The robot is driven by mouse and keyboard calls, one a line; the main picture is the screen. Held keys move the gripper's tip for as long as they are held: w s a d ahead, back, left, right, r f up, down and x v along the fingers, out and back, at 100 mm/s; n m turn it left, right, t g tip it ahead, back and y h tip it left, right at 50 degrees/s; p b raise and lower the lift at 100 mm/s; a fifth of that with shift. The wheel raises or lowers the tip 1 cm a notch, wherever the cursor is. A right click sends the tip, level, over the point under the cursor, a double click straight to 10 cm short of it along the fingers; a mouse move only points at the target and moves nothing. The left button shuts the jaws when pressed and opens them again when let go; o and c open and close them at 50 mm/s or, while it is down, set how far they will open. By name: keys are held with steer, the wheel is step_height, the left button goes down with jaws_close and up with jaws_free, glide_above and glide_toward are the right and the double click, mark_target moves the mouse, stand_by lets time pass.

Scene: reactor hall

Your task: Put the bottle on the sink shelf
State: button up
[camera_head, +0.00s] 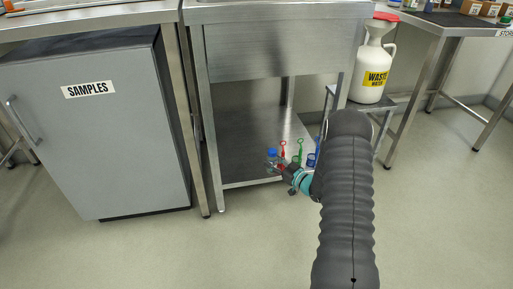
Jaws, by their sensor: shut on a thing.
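A small clear bottle with a blue cap (272,154) is at the front right of the sink's lower shelf. My gripper (279,168) is shut on the bottle, which looks upright. The sink shelf (235,145) is a dark flat board low between the metal legs of the sink stand. The bottle overlaps the shelf in the picture. I cannot tell whether its base touches the shelf. My dark sleeved arm comes in from the lower right and hides part of the shelf's right end.
Red (283,149), green (299,148) and blue (312,159) items stand at the shelf's right end, close to my gripper. The shelf's left and middle are clear. A grey samples cabinet (100,140) stands left. A waste water jug (371,70) sits on a low stand at right.

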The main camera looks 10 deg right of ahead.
steer(key=w+a+f, duration=0.1)
steer(key=w+a, duration=0.1)
steer(key=w, duration=0.1)
steer(key=w+a+f, duration=0.3)
steer(key=w+f, duration=0.1)
steer(key=w, duration=0.1)
steer(key=shift+w+a+f+b, duration=0.2)
steer(key=shift+w+a+b, duration=0.1)
steer(key=shift+a+b, duration=0.1)
steer(key=shift+w+a+f, duration=0.45)
steer(key=shift+w+f, duration=0.15)
steer(key=shift+w, duration=0.05)
steer(key=shift+w+a+f, duration=0.45)
steer(key=shift+w+f, duration=0.1)
steer(key=shift+w, duration=0.1)
steer(key=shift+f+b, duration=0.15)
steer(key=shift+b, duration=0.25)
steer(key=o, duration=1.2)
steer(key=shift+c, duration=0.2)
steer(key=shift+s+d+r+p, duration=0.1)
steer(key=shift+d+r+p, duration=0.1)
steer(key=shift+p, duration=0.1)
steer(key=v, duration=1.1)
steer(key=shift+s, duration=0.3)
